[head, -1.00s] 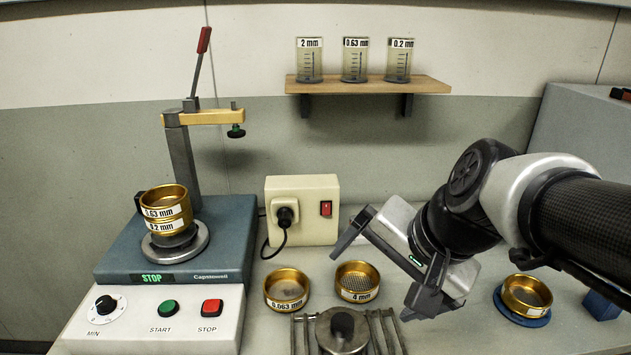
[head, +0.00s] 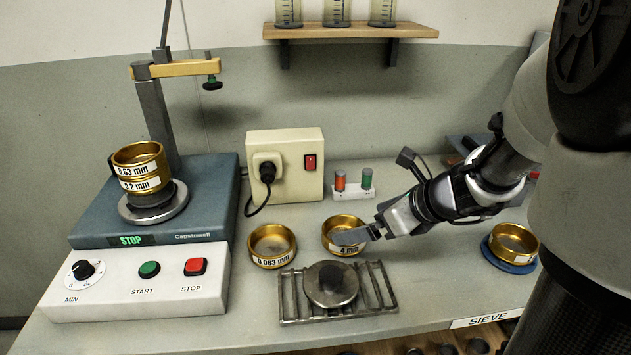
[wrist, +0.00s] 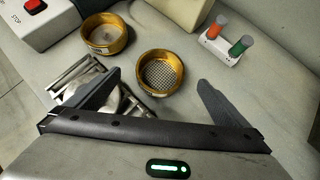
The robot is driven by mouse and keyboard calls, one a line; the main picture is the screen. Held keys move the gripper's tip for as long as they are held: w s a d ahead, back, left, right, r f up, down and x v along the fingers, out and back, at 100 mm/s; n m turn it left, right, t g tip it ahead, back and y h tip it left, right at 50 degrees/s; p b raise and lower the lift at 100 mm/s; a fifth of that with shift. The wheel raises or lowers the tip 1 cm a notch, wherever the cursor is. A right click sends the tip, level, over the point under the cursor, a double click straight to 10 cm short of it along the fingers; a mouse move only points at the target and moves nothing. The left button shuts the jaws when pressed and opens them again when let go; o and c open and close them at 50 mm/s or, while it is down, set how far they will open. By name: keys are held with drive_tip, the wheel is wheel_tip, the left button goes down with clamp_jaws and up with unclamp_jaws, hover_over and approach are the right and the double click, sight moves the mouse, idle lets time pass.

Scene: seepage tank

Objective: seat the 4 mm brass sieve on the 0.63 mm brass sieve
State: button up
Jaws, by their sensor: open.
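The 4 mm brass sieve (head: 343,247) stands on the bench, partly covered by my gripper in the head view. In the wrist view the 4 mm sieve (wrist: 162,73) shows its coarse mesh, ahead of and between my fingers. My gripper (wrist: 158,90) is open and empty; in the head view it is at the right side of the 4 mm sieve (head: 362,235). I cannot tell whether it touches the rim. The 0.63 mm brass sieve (head: 138,156) sits on top of the 0.2 mm sieve (head: 142,184) on the shaker (head: 205,190).
The 0.063 mm sieve (head: 272,246) stands left of the 4 mm sieve. A metal rack with a round lid (head: 331,284) lies in front. A vial holder (head: 353,190) and socket box (head: 285,165) stand behind. Another sieve (head: 514,243) sits on a blue base at right.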

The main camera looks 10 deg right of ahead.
drive_tip(key=b+x, duration=0.1)
drive_tip(key=x, duration=0.3)
drive_tip(key=shift+a+f, duration=0.1)
drive_tip(key=x, duration=0.1)
drive_tip(key=b+x, duration=0.1)
drive_tip(key=x, duration=0.1)
drive_tip(key=b+x, duration=0.1)
drive_tip(key=x, duration=0.1)
drive_tip(key=shift+s+d+f, duration=0.1)
drive_tip(key=shift+d+f, duration=0.15)
drive_tip(key=shift+d, duration=0.05)
drive_tip(key=shift+a, duration=0.1)
drive_tip(key=c, duration=1.2)
drive_tip(key=r+m+h+p, duration=0.1)
drive_tip(key=r, duration=0.2)
drive_tip(key=r+m+t+p, duration=0.1)
drive_tip(key=r+p, duration=0.1)
drive_tip(key=r, duration=0.1)
drive_tip(key=r+m+h+p, duration=0.1)
drive_tip(key=r, duration=0.2)
drive_tip(key=shift+w+r+m+h+p, duration=0.3)
drive_tip(key=shift+w+r+m+p, duration=0.05)
drive_tip(key=shift+w+r+m, duration=0.05)
